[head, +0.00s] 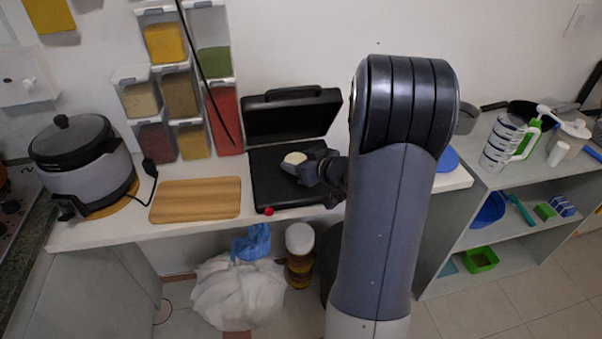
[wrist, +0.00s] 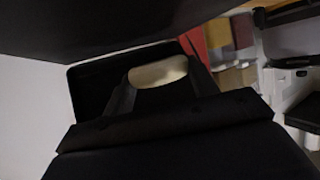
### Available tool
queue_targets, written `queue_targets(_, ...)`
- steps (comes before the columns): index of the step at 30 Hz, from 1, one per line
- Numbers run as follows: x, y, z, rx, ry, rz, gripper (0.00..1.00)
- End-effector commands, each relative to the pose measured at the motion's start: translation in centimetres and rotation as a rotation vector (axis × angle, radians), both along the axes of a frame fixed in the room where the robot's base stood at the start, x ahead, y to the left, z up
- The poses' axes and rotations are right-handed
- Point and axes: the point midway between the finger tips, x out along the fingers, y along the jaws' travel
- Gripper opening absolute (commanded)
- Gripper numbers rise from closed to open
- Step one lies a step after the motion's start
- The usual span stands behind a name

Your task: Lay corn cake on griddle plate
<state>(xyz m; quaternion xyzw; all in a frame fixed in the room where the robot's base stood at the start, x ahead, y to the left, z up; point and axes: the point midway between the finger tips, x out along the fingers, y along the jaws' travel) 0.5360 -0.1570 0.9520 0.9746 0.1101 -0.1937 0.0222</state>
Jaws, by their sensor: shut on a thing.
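The corn cake (head: 295,158) is a pale round disc at the tip of my gripper (head: 303,163), over the dark griddle plate (head: 275,185). In the wrist view the corn cake (wrist: 158,73) shows between the two dark fingers of my gripper (wrist: 160,82), which is shut on it. The griddle stands open on the counter, with its black lid (head: 290,113) raised at the back. I cannot tell whether the corn cake touches the plate. My gripper hides part of the plate's right side.
A wooden board (head: 196,199) lies on the counter left of the griddle, with a rice cooker (head: 85,160) farther left. The raised lid stands close behind my gripper.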

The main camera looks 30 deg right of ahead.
Motion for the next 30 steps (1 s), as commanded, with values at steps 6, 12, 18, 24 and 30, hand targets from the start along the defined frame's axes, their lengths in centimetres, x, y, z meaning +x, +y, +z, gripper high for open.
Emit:
queue_targets(6, 0.0, 0.0, -3.2, 0.003, 0.002, 0.000, 0.32)
queue_targets(12, 0.0, 0.0, -3.4, 0.000, -0.001, -0.001, 0.32)
queue_targets(18, 0.0, 0.0, -3.7, 0.001, 0.000, 0.000, 0.32)
queue_targets(24, 0.0, 0.0, -3.8, 0.001, 0.000, 0.000, 0.68)
queue_targets(30, 0.0, 0.0, -3.8, 0.001, 0.000, 0.000, 0.77)
